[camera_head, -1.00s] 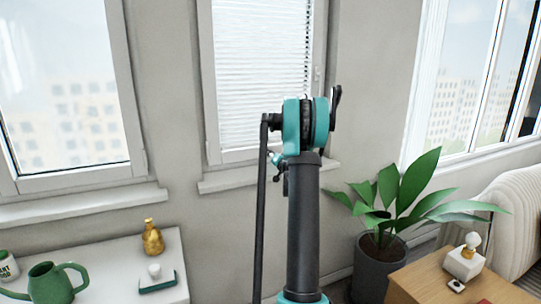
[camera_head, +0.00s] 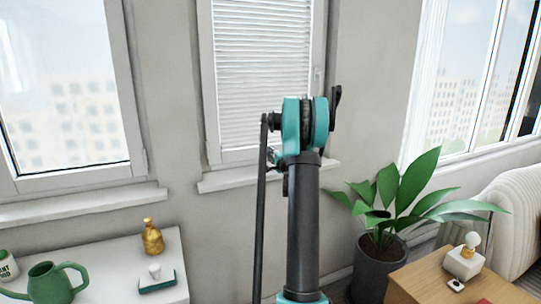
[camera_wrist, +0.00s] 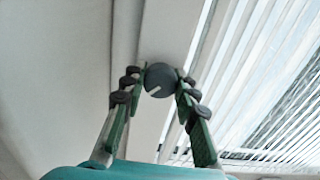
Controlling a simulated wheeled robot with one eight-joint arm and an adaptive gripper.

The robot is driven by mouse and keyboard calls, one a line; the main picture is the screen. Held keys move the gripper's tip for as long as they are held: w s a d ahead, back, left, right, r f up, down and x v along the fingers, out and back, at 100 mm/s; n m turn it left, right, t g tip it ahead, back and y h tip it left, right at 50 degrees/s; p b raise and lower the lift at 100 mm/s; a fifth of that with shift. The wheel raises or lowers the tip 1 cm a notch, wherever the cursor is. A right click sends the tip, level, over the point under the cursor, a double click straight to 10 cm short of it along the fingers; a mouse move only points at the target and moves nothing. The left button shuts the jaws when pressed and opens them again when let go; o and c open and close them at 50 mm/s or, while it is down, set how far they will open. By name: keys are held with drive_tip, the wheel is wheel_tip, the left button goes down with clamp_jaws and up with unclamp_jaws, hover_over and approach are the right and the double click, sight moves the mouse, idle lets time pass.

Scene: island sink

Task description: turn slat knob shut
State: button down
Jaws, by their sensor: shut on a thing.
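The slat knob (camera_wrist: 160,75) is a round dark grey disc with a pale line marked on its face, on the white window frame in the wrist view. The pale line slants from the knob's middle toward its lower left. My gripper (camera_wrist: 161,84) has one green finger on each side of the knob and is shut on it. The slatted blind (camera_wrist: 262,75) hangs right of the knob, with bright gaps between the slats. In the head view the blind (camera_head: 262,75) fills the middle window; the knob and my gripper are hidden behind my arm.
A window sill (camera_head: 222,181) juts out below the blind. A potted plant (camera_head: 385,240) stands right of my arm, beside a wooden table (camera_head: 425,280). A white counter (camera_head: 185,270) at left carries a green watering can (camera_head: 50,283) and a gold bottle (camera_head: 152,238).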

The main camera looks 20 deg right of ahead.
drive_tip(key=m, duration=0.5)
drive_tip(key=shift+f+m, duration=0.1)
drive_tip(key=shift+m, duration=2.5)
drive_tip(key=c, duration=1.1)
unclamp_jaws()
drive_tip(key=shift+c, duration=0.2)
drive_tip(key=shift+s, duration=0.15)
drive_tip(key=s, duration=1.1)
drive_tip(key=shift+s+d, duration=0.15)
drive_tip(key=shift+s, duration=0.2)
